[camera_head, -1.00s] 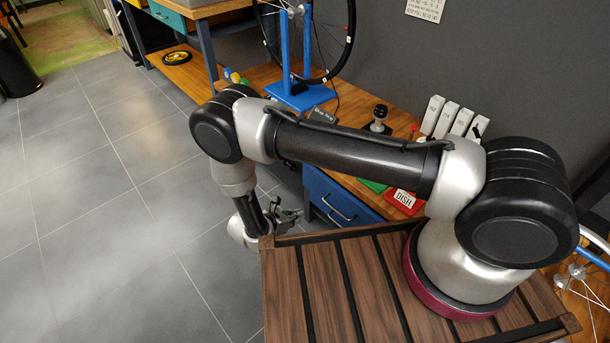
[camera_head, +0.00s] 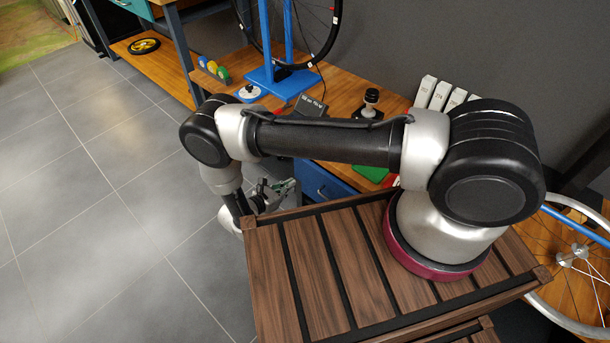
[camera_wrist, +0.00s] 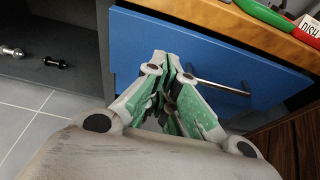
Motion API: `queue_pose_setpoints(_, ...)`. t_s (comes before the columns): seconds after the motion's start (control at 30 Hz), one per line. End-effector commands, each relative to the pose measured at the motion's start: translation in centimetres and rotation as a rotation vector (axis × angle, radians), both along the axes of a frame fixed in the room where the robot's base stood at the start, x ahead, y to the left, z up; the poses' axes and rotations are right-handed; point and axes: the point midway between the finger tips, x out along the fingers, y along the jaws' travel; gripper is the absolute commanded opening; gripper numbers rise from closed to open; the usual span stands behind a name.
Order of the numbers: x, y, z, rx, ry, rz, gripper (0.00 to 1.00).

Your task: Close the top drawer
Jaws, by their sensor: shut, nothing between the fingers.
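The blue top drawer (camera_wrist: 150,45) shows its front panel under the wooden bench edge in the wrist view. A metal bar handle (camera_wrist: 222,86) runs across it. I cannot tell exactly how far the drawer stands out. My gripper (camera_wrist: 172,62) is shut and empty, its green-padded fingertips just in front of the panel, left of the handle. Whether the tips touch the panel is unclear. In the head view my gripper (camera_head: 280,186) is low beside the blue drawer front (camera_head: 318,183), much of which is hidden by my arm.
The wooden bench top (camera_head: 335,105) carries a blue wheel stand (camera_head: 285,78), white bottles (camera_head: 432,94) and a green tray (camera_head: 370,173). An open dark shelf (camera_wrist: 55,50) with small metal parts lies left of the drawer. Grey floor (camera_head: 90,220) at left is clear.

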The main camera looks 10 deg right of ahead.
Motion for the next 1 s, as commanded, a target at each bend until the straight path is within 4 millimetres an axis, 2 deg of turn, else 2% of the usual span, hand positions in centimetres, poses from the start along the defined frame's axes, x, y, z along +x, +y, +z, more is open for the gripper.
queue_pose_setpoints(0.03,0.6,-1.1,-0.4,-0.001,0.002,-0.004,0.00)
queue_pose_setpoints(0.2,2.5,-4.0,-1.5,-0.001,0.001,-0.005,0.00)
queue_pose_setpoints(0.43,4.4,-6.7,-1.6,0.001,0.001,-0.002,0.00)
queue_pose_setpoints(0.6,5.0,-7.5,-1.6,0.000,0.001,0.000,0.00)
queue_pose_setpoints(1.0,5.3,-8.0,-1.6,0.001,0.001,-0.002,0.00)
